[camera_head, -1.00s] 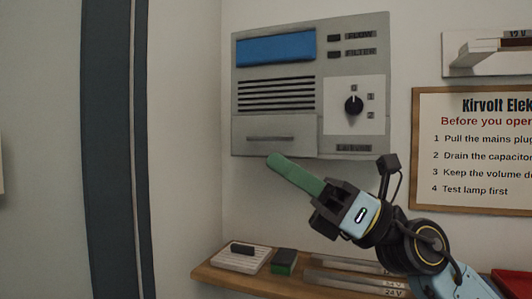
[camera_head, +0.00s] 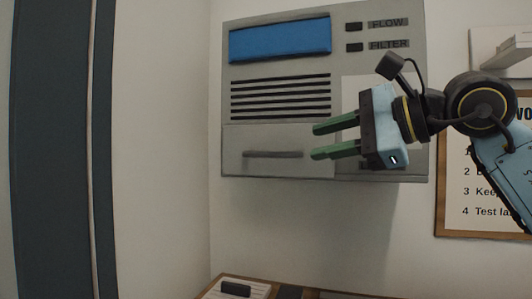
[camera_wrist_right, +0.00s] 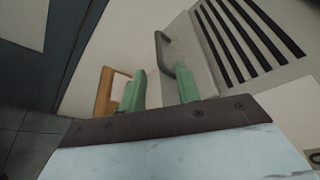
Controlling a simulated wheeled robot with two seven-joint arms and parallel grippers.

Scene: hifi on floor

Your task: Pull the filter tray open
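The filter tray (camera_head: 243,138) is the pale grey lower-left panel of the wall unit, and it looks flush with the unit's face. Its dark horizontal bar handle (camera_head: 272,154) stands out from the front. My right gripper (camera_head: 317,142) is open and empty, its two green fingers one above the other and pointing left toward the handle. The fingertips are right of the handle and look apart from it. In the right wrist view, the handle (camera_wrist_right: 166,52) shows beyond the green fingers (camera_wrist_right: 158,74), nothing between them. My left gripper is not in view.
The wall unit (camera_head: 290,20) has a blue display (camera_head: 280,41) and slots (camera_head: 280,97) above the tray. My gripper hides its dial. A shelf (camera_head: 232,281) lies below. A framed sign (camera_head: 450,222) hangs at right, partly behind my arm. Space before the tray looks clear.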

